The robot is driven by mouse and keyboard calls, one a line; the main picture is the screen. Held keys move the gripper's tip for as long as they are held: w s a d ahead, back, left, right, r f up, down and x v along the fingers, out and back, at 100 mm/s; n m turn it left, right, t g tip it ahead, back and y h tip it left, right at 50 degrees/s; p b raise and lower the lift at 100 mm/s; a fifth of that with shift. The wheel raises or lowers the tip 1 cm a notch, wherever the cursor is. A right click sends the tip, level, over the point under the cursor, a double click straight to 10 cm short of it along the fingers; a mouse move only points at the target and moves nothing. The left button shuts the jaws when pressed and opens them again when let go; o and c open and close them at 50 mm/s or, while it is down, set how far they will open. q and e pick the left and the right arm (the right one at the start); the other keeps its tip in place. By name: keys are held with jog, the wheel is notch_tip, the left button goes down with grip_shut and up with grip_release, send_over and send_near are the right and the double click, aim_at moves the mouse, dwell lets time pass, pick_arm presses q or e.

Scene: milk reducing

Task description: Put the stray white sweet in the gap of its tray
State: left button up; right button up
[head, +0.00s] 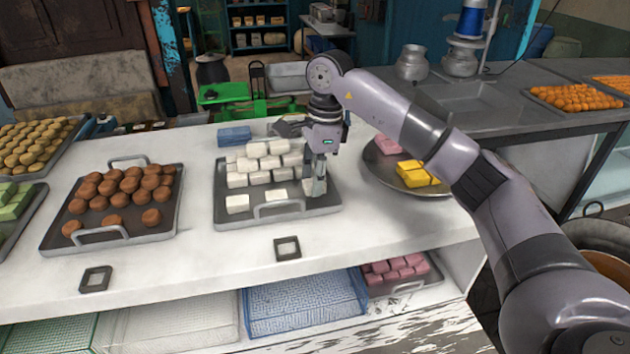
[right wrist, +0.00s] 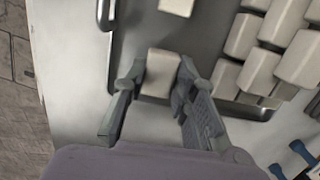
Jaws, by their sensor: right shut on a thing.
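The grey tray of white sweets (head: 222,215) stands on the white counter, with white blocks in rows. Two sweets, a left one (head: 237,203) and a middle one (head: 275,197), sit along its front by the handle. My right gripper (head: 314,188) points down over the tray's front right part. In the right wrist view my gripper (right wrist: 158,90) is shut on a white sweet (right wrist: 160,72), in line with another white sweet (right wrist: 177,5). Whether the held sweet touches the tray floor I cannot tell. My left gripper is not in view.
A tray of brown sweets (head: 168,222) stands to the left. A round metal dish (head: 380,172) with pink and yellow sweets is close on the right. A blue block (head: 234,136) lies behind the tray. Small dark square frames (head: 288,248) lie on the clear counter front.

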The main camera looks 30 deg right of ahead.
jog(key=shift+f, duration=0.85)
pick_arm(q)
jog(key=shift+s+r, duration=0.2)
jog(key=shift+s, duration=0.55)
pick_arm(e)
jog(key=o, duration=0.6)
jog(key=shift+f, duration=0.1)
jog(key=shift+c, duration=0.2)
jog(key=o, duration=0.5)
jog(key=shift+c, duration=0.2)
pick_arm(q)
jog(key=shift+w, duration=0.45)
